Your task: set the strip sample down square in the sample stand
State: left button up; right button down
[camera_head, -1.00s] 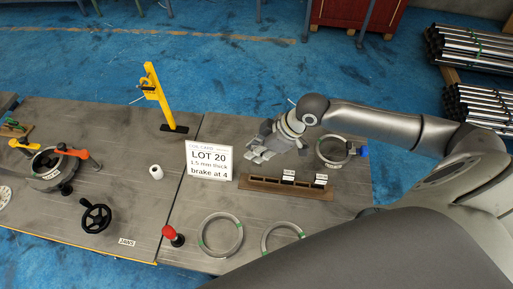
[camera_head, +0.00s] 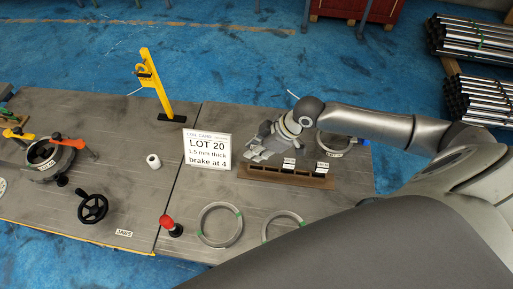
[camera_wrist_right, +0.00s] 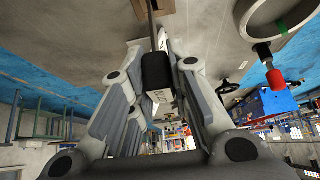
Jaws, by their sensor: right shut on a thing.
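The sample stand (camera_head: 262,174) is a long brown wooden rack on the right bench. Two pieces with white labels (camera_head: 289,162) (camera_head: 322,167) stand in its right part. My right gripper (camera_head: 258,154) is over or just behind the stand's left end. In the head view the fingers hide the strip. I cannot tell whether it touches the stand or is square to it. My left gripper is not in view.
A white sign (camera_head: 207,149) reading LOT 20, 1.5 mm thick, brake at 4 stands left of the stand. Two grey rings (camera_head: 240,225) (camera_head: 299,236) lie in front. A ring fixture (camera_head: 350,145) is behind.

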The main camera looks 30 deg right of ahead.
aim_at(257, 164)
jog(key=shift+f+b, duration=1.35)
jog(key=shift+f, duration=1.1)
jog(key=c, duration=1.3)
grip_release()
jog(key=shift+v, duration=6.05)
